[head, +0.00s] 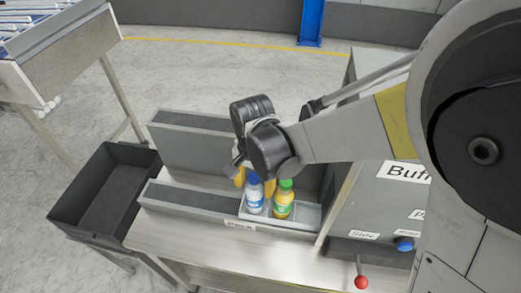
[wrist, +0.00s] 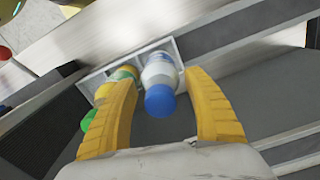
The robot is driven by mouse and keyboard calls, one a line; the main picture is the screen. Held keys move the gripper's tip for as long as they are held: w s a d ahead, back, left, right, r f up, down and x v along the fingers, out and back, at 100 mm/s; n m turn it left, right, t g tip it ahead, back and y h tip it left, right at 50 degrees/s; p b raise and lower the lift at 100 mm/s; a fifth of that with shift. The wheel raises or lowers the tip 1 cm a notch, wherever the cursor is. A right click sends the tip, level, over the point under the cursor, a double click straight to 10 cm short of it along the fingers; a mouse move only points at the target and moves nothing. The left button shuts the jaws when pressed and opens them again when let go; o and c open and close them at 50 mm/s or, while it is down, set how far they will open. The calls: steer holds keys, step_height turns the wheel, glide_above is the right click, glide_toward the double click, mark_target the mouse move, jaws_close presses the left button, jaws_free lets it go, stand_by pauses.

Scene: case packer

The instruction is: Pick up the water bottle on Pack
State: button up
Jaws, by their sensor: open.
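The water bottle (head: 255,194), white with a blue cap, stands in a light grey tray (head: 306,217) on the station marked Pack. A yellow bottle with a green cap (head: 283,199) stands just right of it in the same tray. My gripper (head: 241,177) is above and behind the bottles in the head view. In the wrist view my gripper (wrist: 166,115) is open, with yellow fingers apart. The water bottle (wrist: 160,82) shows between the fingers, and I cannot tell whether they touch it. The left finger partly covers the yellow bottle (wrist: 123,74).
Grey raised rails (head: 190,198) flank the station's channel. A black bin (head: 107,195) stands to the left. A grey cabinet marked Buffer (head: 375,200) stands close on the right, with a blue knob (head: 404,244) and a red knob (head: 361,282). The front metal surface (head: 230,258) is clear.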

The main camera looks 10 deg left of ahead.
step_height(320, 180, down, 2)
steer(key=shift+w+f, duration=0.1)
steer(key=shift+f, duration=0.05)
steer(key=c, duration=1.2)
